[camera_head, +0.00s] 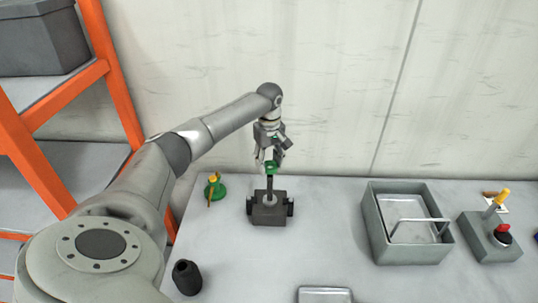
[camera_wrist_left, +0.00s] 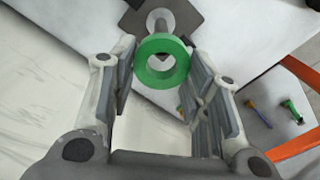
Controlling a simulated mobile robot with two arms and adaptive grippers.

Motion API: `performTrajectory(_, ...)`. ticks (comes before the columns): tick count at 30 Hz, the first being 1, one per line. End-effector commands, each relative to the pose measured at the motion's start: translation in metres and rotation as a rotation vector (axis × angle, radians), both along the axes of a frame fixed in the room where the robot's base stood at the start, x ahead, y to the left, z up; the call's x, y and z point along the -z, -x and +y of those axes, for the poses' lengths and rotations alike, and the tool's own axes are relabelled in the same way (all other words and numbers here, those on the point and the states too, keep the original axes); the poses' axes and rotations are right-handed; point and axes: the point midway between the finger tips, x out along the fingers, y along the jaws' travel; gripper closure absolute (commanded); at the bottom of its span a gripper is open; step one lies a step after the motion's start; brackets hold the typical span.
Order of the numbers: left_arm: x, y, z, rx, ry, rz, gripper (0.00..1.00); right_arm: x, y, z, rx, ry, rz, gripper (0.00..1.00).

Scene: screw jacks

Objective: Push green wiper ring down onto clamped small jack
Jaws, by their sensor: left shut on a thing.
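The green wiper ring (camera_head: 270,168) is between the fingertips of my left gripper (camera_head: 268,160), at the top of the small jack's dark upright screw (camera_head: 269,188). The jack stands in a dark clamp block (camera_head: 269,211) on the table. In the left wrist view the ring (camera_wrist_left: 151,76) shows nearly face-on between the two fingers (camera_wrist_left: 158,58), with the jack's grey shaft (camera_wrist_left: 160,22) behind it. The gripper is shut on the ring. I cannot tell exactly how far down the screw the ring sits. My right gripper is not in view.
A green piece with a yellow part (camera_head: 215,189) stands left of the clamp. A black cylinder (camera_head: 187,277) is nearer the front. An orange-framed shelf (camera_head: 115,85) is at left.

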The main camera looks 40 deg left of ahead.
Motion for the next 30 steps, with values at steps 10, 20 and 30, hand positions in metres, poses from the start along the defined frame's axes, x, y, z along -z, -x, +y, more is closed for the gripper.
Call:
performTrajectory(10,0.0063,0.0002,0.0001,0.0,0.0,0.0,0.72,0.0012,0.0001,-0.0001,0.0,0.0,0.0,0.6)
performTrajectory(20,0.0061,0.0002,0.0001,0.0,0.0,0.0,0.72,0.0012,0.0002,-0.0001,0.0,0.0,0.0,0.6)
performTrajectory(30,0.0045,0.0002,0.0,-0.001,0.0,0.001,0.72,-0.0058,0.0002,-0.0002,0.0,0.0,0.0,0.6)
